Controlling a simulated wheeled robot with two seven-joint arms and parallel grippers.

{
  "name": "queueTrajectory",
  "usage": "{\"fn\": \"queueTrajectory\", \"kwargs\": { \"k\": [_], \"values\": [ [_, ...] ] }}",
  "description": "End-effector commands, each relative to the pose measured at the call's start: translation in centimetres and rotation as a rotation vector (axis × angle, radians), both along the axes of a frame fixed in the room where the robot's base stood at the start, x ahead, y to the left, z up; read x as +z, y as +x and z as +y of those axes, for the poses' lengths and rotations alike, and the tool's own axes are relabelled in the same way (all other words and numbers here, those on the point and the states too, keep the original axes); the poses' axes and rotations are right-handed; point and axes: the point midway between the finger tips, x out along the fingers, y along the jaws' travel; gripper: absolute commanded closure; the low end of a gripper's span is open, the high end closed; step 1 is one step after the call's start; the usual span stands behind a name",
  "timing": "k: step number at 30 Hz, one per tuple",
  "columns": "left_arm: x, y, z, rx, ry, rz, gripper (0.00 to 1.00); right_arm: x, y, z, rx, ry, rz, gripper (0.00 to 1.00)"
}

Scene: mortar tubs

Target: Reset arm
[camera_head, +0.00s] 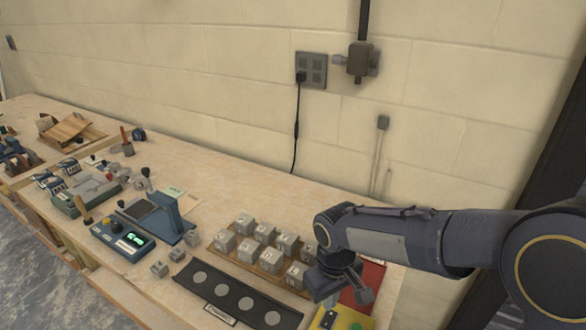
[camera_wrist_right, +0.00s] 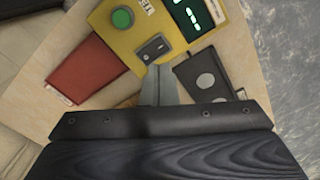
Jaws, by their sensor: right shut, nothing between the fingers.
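My right arm (camera_head: 400,240) reaches in from the right in the head view. Its gripper (camera_head: 340,294) points down over the right end of the bench. In the right wrist view the gripper (camera_wrist_right: 158,84) shows with its fingers together and nothing between them. It is above the bench, by the edge of a yellow device (camera_wrist_right: 135,30) with a green button, a dark switch and a lit display. The height gap is hard to judge. My left gripper is in neither view.
A wooden tray of grey cubes (camera_head: 234,255) and a black strip with pale circles (camera_head: 240,298) lie left of the gripper. A red tray (camera_head: 373,276) is close by; it also shows in the wrist view (camera_wrist_right: 88,72). A blue device (camera_head: 120,238) stands further left. The wall is behind.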

Motion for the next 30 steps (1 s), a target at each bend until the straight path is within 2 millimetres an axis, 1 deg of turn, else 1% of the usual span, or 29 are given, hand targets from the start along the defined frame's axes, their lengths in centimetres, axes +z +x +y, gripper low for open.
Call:
{"fn": "queueTrajectory", "kwargs": {
  "k": [4,7,12,18,21,24,27,30],
  "values": [
    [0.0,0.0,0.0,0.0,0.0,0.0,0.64,1.0,-0.9,-1.2,-0.046,0.055,-0.011,1.0],
    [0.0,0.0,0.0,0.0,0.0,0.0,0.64,2.4,-2.5,-2.9,-0.113,0.133,-0.031,1.0],
    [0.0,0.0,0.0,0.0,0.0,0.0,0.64,4.7,-6.2,-5.9,-0.247,0.276,-0.096,1.0],
    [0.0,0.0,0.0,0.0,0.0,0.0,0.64,6.4,-10.9,-8.2,-0.398,0.396,-0.205,1.0],
    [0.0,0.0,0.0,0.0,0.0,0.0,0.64,6.6,-13.0,-8.8,-0.465,0.432,-0.265,1.0],
    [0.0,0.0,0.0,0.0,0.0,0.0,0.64,6.6,-14.5,-9.1,-0.52,0.454,-0.318,1.0],
    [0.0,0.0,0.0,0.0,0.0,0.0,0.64,6.5,-15.5,-9.2,-0.558,0.464,-0.356,1.0],
    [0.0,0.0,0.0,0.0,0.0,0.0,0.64,6.4,-16.1,-9.2,-0.577,0.468,-0.377,1.0]
  ]
}}
